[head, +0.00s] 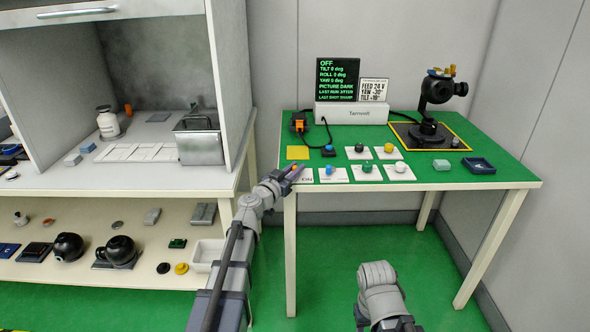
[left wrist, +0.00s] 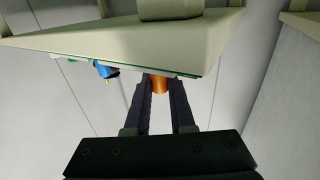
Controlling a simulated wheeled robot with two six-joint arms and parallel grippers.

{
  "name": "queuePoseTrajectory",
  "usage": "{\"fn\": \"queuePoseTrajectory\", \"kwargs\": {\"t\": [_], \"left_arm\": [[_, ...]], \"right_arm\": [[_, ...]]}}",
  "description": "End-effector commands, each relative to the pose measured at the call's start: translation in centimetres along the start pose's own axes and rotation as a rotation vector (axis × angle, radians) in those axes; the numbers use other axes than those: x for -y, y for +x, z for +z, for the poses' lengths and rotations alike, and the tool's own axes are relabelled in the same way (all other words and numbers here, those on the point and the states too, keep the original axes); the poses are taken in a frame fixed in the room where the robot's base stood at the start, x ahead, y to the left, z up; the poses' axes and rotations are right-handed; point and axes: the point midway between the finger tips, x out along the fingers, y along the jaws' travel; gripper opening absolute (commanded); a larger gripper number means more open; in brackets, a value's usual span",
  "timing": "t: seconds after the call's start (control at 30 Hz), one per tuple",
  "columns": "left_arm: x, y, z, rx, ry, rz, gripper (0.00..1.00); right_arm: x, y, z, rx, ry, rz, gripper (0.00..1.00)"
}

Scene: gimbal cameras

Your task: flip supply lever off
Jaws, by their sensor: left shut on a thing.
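My left gripper (head: 289,173) is at the front left corner of the green-topped table (head: 440,173). In the left wrist view its two dark fingers (left wrist: 160,90) are shut on an orange piece (left wrist: 160,84), which looks like the supply lever's grip. A bit of orange (head: 295,167) also shows at the fingertips in the head view. A white plate (head: 307,177) with lettering like "ON" lies just right of the fingers. The lever's base is hidden, and I cannot tell which way it leans. A black display (head: 338,79) reads "OFF" and "PICTURE DARK". My right gripper is out of view.
Several knobs on white plates, one with a blue knob (head: 328,170), stand right of my left gripper. A black gimbal camera (head: 437,92) stands at the back right. A cabinet with a metal bin (head: 200,146) stands left.

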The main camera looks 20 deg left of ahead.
Motion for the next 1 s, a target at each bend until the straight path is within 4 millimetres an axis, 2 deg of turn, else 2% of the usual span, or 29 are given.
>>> {"fn": "queuePoseTrajectory", "kwargs": {"t": [0.4,0.7,1.0], "left_arm": [[0.09,0.02,0.00,0.000,0.000,0.005,0.00],[0.73,0.11,0.00,0.000,0.000,0.148,0.00],[0.67,-0.07,-0.01,0.000,0.000,0.178,0.00]], "right_arm": [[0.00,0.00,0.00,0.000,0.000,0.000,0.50],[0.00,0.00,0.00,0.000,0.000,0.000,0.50],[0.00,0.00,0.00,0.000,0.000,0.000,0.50]]}}
